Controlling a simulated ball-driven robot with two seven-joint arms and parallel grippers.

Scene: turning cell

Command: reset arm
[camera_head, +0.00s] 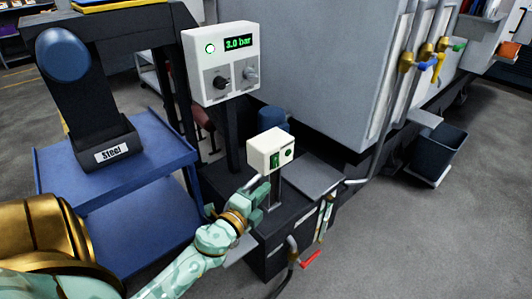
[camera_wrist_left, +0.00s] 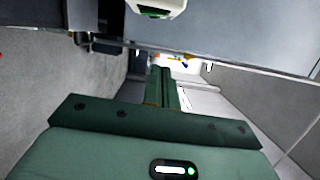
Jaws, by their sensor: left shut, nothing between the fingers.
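My left arm comes in from the lower left in the head view. Its gripper (camera_head: 252,186) is shut and empty, just below and left of a small white switch box (camera_head: 270,151) with a green switch. I cannot tell whether it touches the box or its post. In the left wrist view the shut fingers (camera_wrist_left: 161,85) point away from the camera, and the lower edge of the white box (camera_wrist_left: 157,8) shows at the top. My right gripper is in neither view.
A white panel (camera_head: 222,62) reading 3.0 bar stands behind the switch box. A blue cart (camera_head: 130,215) with a bin labelled Steel (camera_head: 105,155) is at left. A grey machine (camera_head: 310,70) fills the back. A dark bin (camera_head: 437,150) stands at right. The floor at lower right is clear.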

